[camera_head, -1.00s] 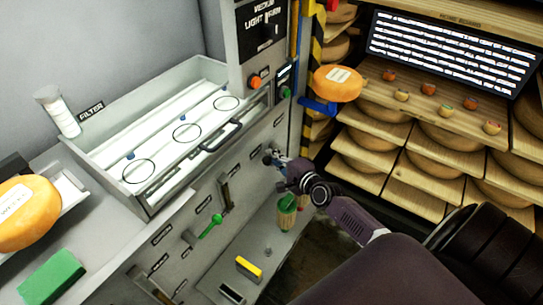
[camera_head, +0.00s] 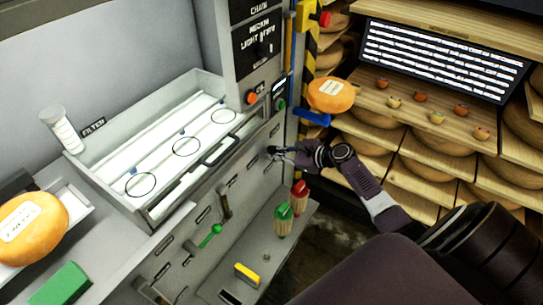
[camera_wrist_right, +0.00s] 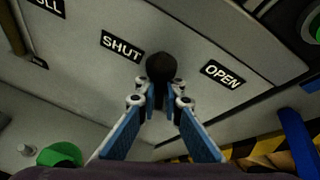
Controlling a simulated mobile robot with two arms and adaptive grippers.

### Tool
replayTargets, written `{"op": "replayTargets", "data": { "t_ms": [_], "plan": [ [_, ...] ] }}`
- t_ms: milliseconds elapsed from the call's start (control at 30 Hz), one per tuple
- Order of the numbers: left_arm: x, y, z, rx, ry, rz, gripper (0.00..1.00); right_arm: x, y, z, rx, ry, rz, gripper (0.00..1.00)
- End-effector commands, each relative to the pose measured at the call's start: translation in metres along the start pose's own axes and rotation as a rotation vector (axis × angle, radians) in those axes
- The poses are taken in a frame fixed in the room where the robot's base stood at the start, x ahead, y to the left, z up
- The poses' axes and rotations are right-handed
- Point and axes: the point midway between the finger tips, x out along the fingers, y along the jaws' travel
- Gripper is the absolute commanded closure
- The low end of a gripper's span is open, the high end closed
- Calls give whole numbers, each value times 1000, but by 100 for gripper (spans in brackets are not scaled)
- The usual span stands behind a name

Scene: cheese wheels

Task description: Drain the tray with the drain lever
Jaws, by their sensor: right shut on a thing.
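My right gripper (camera_head: 283,152) is at the grey front panel, below and right of the tray (camera_head: 163,207). In the right wrist view, its fingers (camera_wrist_right: 160,104) are closed around the stem of a drain lever with a black knob (camera_wrist_right: 160,66). The knob stands between the SHUT label (camera_wrist_right: 122,46) and the OPEN label (camera_wrist_right: 223,74). The tray has a pale floor with three dark circles and a dark handle on its front. I cannot tell how much liquid is in it. My left gripper is not in view.
A lever with a green end (camera_head: 210,236) sits lower on the panel. Green-topped (camera_head: 284,213) and red-topped (camera_head: 300,191) brushes stand on the ledge below, near a yellow block (camera_head: 247,275). An orange cheese wheel (camera_head: 331,94) is on a blue support at right.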

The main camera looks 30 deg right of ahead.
Motion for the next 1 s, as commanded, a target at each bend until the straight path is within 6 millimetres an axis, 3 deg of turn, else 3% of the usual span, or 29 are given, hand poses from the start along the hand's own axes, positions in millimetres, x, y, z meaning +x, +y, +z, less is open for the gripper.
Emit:
{"op": "replayTargets", "data": {
  "t_ms": [400, 967, 1000],
  "plan": [
    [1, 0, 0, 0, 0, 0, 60, -2, -11, -3, 184, -37, 76, 100],
    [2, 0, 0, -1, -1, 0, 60, -2, -12, -4, 211, -41, 87, 100],
    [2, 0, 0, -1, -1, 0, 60, -2, -12, -4, 211, -41, 87, 92]
  ]
}}
